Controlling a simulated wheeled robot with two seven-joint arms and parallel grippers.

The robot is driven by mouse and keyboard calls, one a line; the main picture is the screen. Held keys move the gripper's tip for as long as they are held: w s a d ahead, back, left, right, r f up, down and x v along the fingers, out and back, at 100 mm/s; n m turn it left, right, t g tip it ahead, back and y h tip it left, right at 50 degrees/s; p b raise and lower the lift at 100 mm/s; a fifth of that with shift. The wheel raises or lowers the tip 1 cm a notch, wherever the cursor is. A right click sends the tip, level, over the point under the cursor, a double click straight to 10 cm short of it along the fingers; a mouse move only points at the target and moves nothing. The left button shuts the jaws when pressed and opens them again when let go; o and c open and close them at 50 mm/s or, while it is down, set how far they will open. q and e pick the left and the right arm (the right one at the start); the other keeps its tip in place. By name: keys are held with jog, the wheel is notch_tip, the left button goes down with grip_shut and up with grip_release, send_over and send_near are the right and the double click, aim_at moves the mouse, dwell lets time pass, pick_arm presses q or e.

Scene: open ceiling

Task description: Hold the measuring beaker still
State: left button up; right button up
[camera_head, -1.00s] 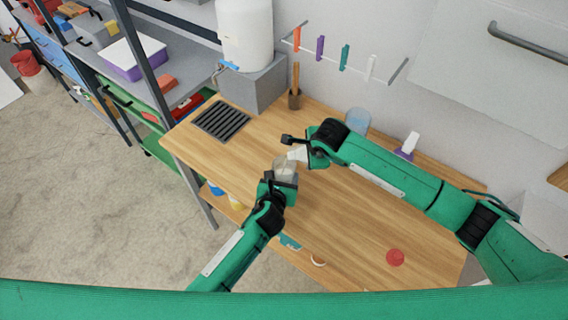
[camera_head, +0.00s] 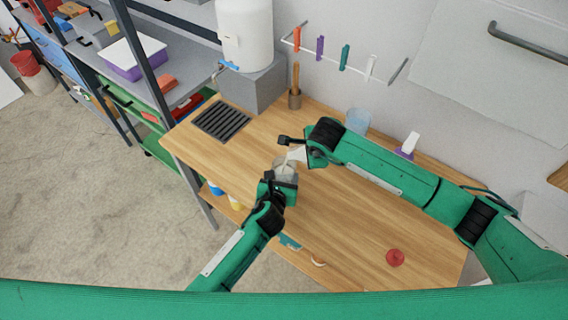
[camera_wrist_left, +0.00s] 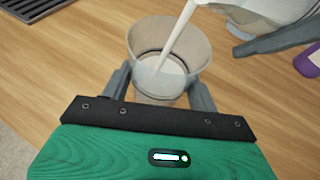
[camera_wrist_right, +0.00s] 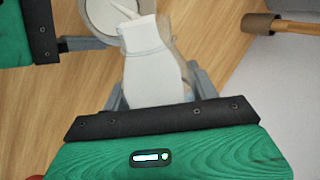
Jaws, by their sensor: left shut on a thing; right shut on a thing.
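The clear measuring beaker (camera_head: 285,172) is upright over the wooden worktop (camera_head: 340,210); whether its base touches the wood is hidden. In the left wrist view the beaker (camera_wrist_left: 168,60) sits between the fingers of my left gripper (camera_wrist_left: 160,88), which is shut on it. My right gripper (camera_wrist_right: 158,88) is shut on a white-filled, clear-walled container (camera_wrist_right: 150,70), tilted with its mouth over the beaker. A white stream (camera_wrist_left: 176,32) runs from it into the beaker, where white liquid shows.
A blue translucent cup (camera_head: 357,120) and a white-and-purple item (camera_head: 408,145) stand near the wall. A drain grate (camera_head: 221,121) and a white tank (camera_head: 245,35) on a grey block are at the left. A red disc (camera_head: 395,257) lies at the front right. The right half is mostly clear.

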jog(key=shift+r, duration=0.1)
dwell(0.5)
jog(key=shift+d+f+m+y, duration=0.2)
jog(key=shift+f+y, duration=0.35)
jog(key=shift+y, duration=0.05)
jog(key=shift+d+f+m+y, duration=0.2)
jog(key=shift+f+y, duration=0.3)
jog(key=shift+y, duration=0.1)
pick_arm(q)
jog(key=shift+d, duration=0.1)
pick_arm(e)
jog(key=shift+f+y, duration=0.15)
jog(key=shift+y, duration=0.45)
